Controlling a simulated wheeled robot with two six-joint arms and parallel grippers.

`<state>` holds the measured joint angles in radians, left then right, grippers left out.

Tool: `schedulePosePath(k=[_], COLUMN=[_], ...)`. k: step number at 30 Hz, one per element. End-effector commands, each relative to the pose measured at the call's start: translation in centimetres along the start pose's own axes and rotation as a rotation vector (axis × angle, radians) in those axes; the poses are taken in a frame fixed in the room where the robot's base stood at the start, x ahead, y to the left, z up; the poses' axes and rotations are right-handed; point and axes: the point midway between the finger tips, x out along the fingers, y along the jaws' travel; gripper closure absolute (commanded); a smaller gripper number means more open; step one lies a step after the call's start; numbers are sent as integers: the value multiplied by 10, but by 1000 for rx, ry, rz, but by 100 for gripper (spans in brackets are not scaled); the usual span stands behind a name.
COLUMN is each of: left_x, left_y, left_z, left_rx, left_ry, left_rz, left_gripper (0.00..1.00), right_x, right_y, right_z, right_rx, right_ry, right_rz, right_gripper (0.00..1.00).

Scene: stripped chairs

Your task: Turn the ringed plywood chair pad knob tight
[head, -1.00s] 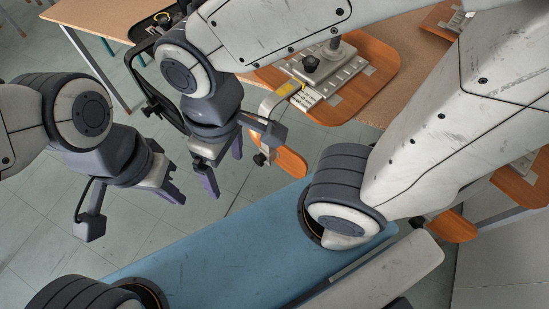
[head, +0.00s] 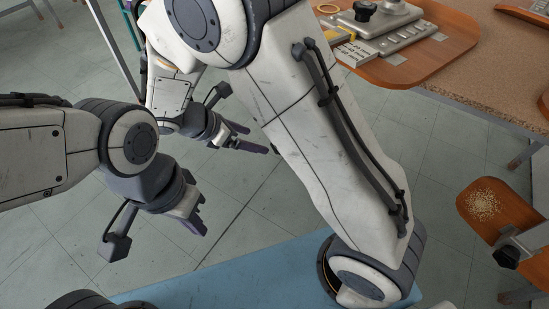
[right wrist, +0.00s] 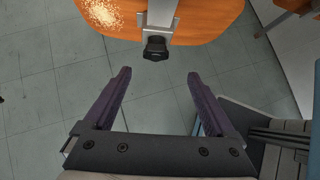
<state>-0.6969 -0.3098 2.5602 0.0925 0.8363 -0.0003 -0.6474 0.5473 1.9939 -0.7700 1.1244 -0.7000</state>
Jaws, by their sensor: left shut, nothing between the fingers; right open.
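I cannot make out a ring on this pad. My right gripper (head: 262,142) is open and empty; it also shows in the right wrist view (right wrist: 158,75). My left gripper (head: 203,214) is shut and empty, over the floor.
The speckled table (head: 480,95) carries another plywood board (head: 400,66) with a metal fixture, black knob (head: 366,10) and a pale ring (head: 327,8). A blue surface (head: 250,280) lies along the bottom. Tiled floor between is clear.

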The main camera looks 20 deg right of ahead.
Motion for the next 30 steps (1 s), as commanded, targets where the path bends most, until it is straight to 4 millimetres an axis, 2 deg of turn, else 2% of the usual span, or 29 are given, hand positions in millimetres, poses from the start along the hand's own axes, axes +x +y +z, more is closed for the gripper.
schedulePosePath(k=[1,8,15,21,30], left_x=[9,19,40,52,55], left_y=[-1,-1,-3,-4,-4], left_z=[0,1,2,3,3], left_rx=[0,0,0,0,0], left_ry=[1,1,1,1,0], left_rz=[0,0,0,0,0], left_gripper=[100,100,100,100,100], right_x=[9,31,77,106,116], right_y=[4,8,7,7,8], right_z=[-6,-6,-6,-5,-3], right_rx=[-18,-39,-37,-37,-38], right_ry=[-13,-29,-27,-26,-26], right_rz=[3,3,1,3,5], right_gripper=[10,10,10,10,10])
